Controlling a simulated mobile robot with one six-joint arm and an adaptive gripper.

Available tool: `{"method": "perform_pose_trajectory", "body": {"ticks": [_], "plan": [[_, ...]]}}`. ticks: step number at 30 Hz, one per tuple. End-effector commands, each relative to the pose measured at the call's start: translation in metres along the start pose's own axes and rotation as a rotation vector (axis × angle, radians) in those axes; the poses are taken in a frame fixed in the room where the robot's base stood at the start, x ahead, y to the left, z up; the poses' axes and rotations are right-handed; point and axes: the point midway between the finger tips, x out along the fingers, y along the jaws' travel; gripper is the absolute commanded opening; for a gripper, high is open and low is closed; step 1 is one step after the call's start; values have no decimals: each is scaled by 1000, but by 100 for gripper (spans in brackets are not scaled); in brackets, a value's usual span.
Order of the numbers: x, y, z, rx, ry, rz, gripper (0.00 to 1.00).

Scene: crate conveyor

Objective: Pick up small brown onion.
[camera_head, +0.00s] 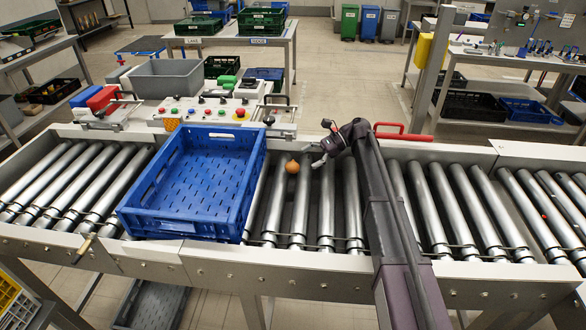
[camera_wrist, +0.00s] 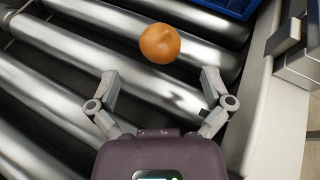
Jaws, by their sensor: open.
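A small brown onion (camera_head: 292,167) rests on the metal rollers of the conveyor, just right of a blue crate. It also shows in the wrist view (camera_wrist: 160,43), beyond my fingertips and roughly centred between them. My gripper (camera_head: 314,155) is close to the right of the onion in the head view. In the wrist view my gripper (camera_wrist: 160,78) is open and empty, with its two fingers spread wide. The onion is apart from the fingers.
The empty blue crate (camera_head: 190,231) stands on the rollers to the left, its corner showing in the wrist view (camera_wrist: 236,6). A control panel (camera_head: 215,108) with coloured buttons lies behind the conveyor. A pale side rail (camera_wrist: 268,105) runs along the right in the wrist view. The rollers right of my arm are clear.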

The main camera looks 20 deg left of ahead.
Motion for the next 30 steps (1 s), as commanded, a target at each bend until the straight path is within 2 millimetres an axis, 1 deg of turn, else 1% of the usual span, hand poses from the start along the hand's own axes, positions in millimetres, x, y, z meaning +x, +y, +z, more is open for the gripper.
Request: {"method": "perform_pose_trajectory", "body": {"ticks": [1, 6, 9, 12, 16, 30], "plan": [[8, 1, -2, 0, 0, 1, 100], [29, 2, -2, 0, 0, 2, 100], [41, 1, -2, 0, 0, 1, 100], [48, 1, -1, 0, 0, 1, 100], [52, 1, -1, 0, -1, 0, 100], [51, 0, 0, 1, -1, -1, 100]]}}
